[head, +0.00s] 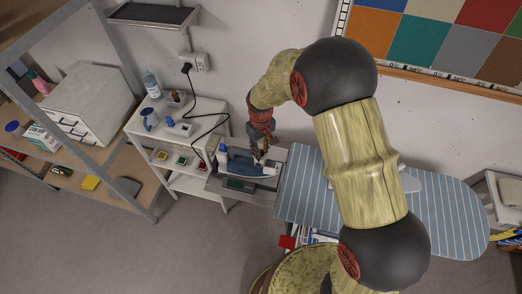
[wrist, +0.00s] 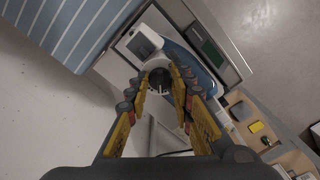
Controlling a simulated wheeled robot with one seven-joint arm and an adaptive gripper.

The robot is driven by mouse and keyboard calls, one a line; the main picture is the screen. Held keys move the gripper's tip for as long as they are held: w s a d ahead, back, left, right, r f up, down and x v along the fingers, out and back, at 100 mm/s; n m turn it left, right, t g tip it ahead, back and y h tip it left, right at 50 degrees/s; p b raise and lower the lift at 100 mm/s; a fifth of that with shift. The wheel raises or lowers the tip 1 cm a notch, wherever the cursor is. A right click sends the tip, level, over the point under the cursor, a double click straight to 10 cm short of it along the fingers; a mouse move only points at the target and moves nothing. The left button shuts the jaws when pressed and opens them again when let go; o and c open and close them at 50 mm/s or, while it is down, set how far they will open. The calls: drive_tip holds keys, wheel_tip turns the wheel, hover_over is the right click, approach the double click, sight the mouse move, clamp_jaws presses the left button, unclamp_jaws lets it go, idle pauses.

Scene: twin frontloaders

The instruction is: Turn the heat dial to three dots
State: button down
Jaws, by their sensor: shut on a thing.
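A blue and white iron (head: 252,168) rests on a stand (head: 235,184) with a small green display, left of the ironing board. In the wrist view, the iron's blue part (wrist: 192,65) lies just beyond the fingers. My gripper (wrist: 161,84) comes down over the iron, and its fingertips close around a dark round knob, which looks like the heat dial (wrist: 159,75). In the head view, my gripper (head: 260,155) is at the iron's top. The dial's dot marks and pointer are too small or hidden to read.
A striped ironing board (head: 300,190) stands right of the iron, partly hidden by my arm. A white shelf cart (head: 185,145) with bottles and small items is on the left. A black cord (head: 205,115) runs from the wall outlet. Floor in front is clear.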

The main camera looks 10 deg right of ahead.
drive_tip(key=m, duration=0.4)
drive_tip(key=shift+a+m+b, duration=0.1)
drive_tip(key=shift+m+b, duration=0.2)
drive_tip(key=shift+a+m, duration=0.1)
drive_tip(key=shift+m, duration=2.4)
drive_tip(key=c, duration=1.7)
unclamp_jaws()
